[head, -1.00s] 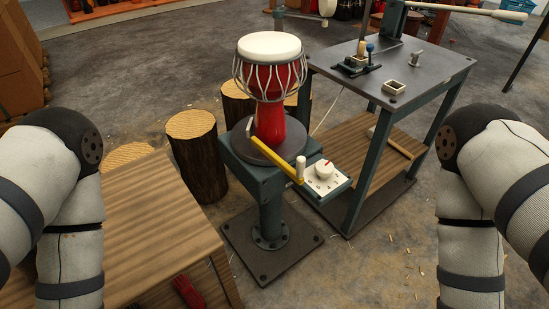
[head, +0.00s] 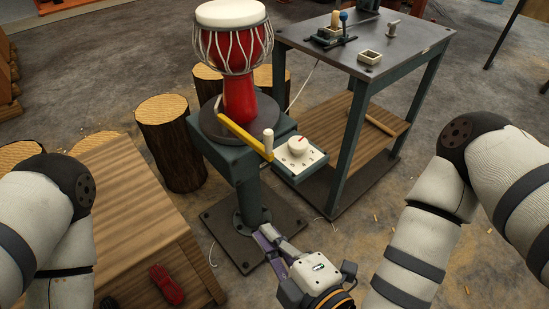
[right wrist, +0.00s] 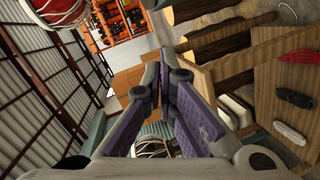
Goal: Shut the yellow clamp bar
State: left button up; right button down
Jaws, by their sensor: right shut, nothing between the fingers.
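The yellow clamp bar (head: 243,135) runs slantwise across the front of the dark round plate (head: 211,125), at the foot of the red goblet drum (head: 238,95). Its near right end carries a pale upright handle (head: 268,144), beside the white dial box (head: 302,158). The drum stands upright on the plate. My right gripper (head: 264,238) is below and in front of the bar, near the stand's post, apart from the bar. Its purple-padded fingers are closed together and empty, as the right wrist view (right wrist: 164,62) shows. My left gripper is out of view.
The stand's post rises from a square floor plate (head: 222,238). A dark-topped workbench (head: 420,48) with small fittings stands at right. A wooden table (head: 150,215) with a red object (head: 167,285) is at left. Log stumps (head: 172,150) stand behind it.

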notch_tip(320, 180, up, 4)
jog(key=w+d+n+t+h, duration=0.1)
jog(key=w+d+n+t, duration=0.1)
jog(key=w+t, duration=0.1)
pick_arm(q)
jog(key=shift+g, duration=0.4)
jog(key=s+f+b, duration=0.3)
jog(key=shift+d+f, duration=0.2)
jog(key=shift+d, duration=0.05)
pick_arm(e)
send_over(264, 152)
jog(key=s, duration=0.5)
jog(key=shift+r+t, duration=0.3)
jog(key=shift+r, duration=0.15)
